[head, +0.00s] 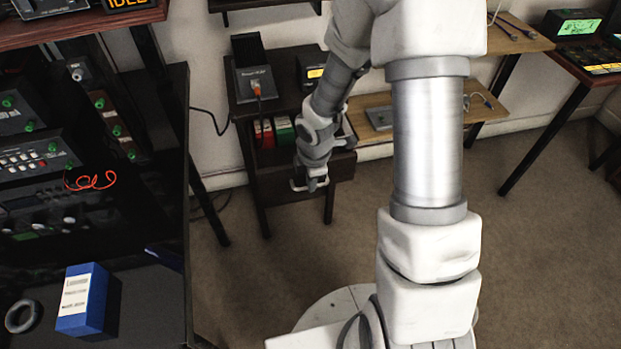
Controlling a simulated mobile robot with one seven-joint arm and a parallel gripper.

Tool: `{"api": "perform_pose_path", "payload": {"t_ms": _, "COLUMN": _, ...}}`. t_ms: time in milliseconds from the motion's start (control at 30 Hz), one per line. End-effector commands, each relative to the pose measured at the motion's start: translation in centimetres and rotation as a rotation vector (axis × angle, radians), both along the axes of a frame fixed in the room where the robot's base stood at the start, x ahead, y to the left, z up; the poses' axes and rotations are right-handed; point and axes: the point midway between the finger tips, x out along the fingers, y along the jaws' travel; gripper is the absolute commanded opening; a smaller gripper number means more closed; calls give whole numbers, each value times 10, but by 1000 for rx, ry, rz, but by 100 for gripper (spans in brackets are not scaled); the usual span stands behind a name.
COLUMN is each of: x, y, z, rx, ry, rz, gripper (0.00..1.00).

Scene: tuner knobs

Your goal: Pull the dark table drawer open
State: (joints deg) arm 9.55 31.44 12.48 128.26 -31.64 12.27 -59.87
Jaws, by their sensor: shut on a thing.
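The dark table (243,110) stands against the back wall, left of my arm. Its dark drawer (272,187) is low at the front, under the shelf with red and green boxes. A light metal handle (296,187) shows at the drawer front. My gripper (314,184) points down at the handle and is shut on it. The fingertips are small here, and my wrist hides part of the drawer. How far the drawer stands out is hard to tell.
A device with an orange plug (254,80) sits on the dark table. A wooden shelf (440,118) is to its right. A dark equipment rack with a blue box (85,300) fills the left. Carpet (255,265) in front of the table is clear.

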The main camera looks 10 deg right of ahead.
Motion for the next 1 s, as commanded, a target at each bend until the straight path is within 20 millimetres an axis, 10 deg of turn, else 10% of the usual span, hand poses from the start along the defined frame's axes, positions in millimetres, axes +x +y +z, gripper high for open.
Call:
{"api": "perform_pose_path", "payload": {"t_ms": 467, "x": -1, "y": 0, "z": 0, "rx": 0, "ry": -1, "rz": 0, "gripper": 0}}
{"api": "perform_pose_path", "payload": {"t_ms": 567, "x": -1, "y": 0, "z": 0, "rx": 0, "ry": -1, "rz": 0, "gripper": 25}}
{"api": "perform_pose_path", "payload": {"t_ms": 1000, "x": -3, "y": 0, "z": 14, "rx": 0, "ry": -1, "rz": -1, "gripper": 25}}
